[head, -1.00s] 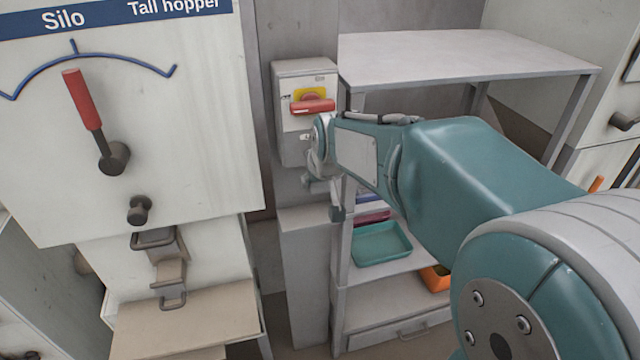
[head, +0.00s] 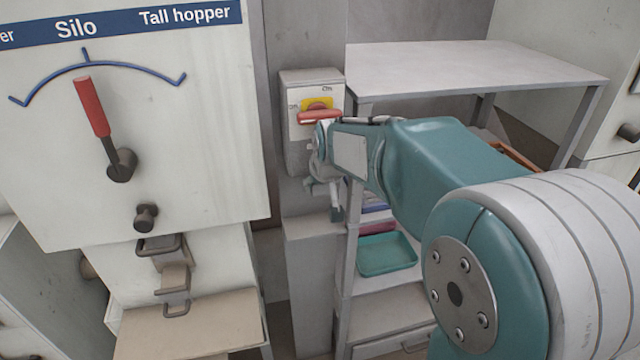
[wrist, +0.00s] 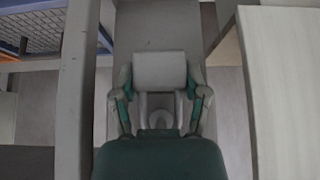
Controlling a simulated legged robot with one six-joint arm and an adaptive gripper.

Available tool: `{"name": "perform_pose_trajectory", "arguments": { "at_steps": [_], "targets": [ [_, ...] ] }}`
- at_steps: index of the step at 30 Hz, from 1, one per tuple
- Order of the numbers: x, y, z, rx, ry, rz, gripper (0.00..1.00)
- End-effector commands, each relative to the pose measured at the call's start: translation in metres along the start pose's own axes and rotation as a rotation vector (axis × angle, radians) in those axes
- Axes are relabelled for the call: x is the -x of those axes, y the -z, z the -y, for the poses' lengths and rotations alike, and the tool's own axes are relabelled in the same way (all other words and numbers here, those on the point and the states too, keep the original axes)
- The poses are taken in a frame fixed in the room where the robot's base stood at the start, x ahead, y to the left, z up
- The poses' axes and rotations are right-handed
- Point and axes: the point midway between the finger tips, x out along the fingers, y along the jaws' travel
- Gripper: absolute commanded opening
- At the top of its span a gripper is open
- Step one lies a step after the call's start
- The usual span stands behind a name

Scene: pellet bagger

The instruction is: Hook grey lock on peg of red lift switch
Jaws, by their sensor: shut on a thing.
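The red lift switch (head: 320,117) is a red handle on a yellow plate, on the front of a grey box (head: 298,86) on the pillar. The handle lies nearly level. My gripper (head: 328,196) is just below and in front of the box, pointing down. In the wrist view, my gripper (wrist: 160,95) is shut on the grey lock (wrist: 160,70), a pale block with a rounded part nearer the palm. The lock cannot be made out in the head view. The peg cannot be made out; my wrist covers the box's lower right.
A silo panel (head: 200,120) with a red-handled lever (head: 92,106) stands left. A grey table (head: 480,66) is at the right, with a teal tray (head: 387,254) on a shelf below. A narrow grey ledge (head: 310,229) lies under the gripper.

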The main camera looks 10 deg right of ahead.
Motion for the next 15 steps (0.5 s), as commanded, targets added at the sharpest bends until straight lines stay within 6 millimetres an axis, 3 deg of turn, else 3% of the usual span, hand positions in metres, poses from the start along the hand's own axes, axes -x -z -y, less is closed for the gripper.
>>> {"name": "perform_pose_trajectory", "arguments": {
  "at_steps": [13,14,15],
  "targets": [
    [0.0003,0.0002,0.0,0.0,0.0,-0.001,0.11],
    [0.0003,0.0001,0.0,0.0,0.0,0.0,0.63],
    [0.0004,0.0002,0.0,0.0,0.0,-0.001,0.81]
  ]
}}
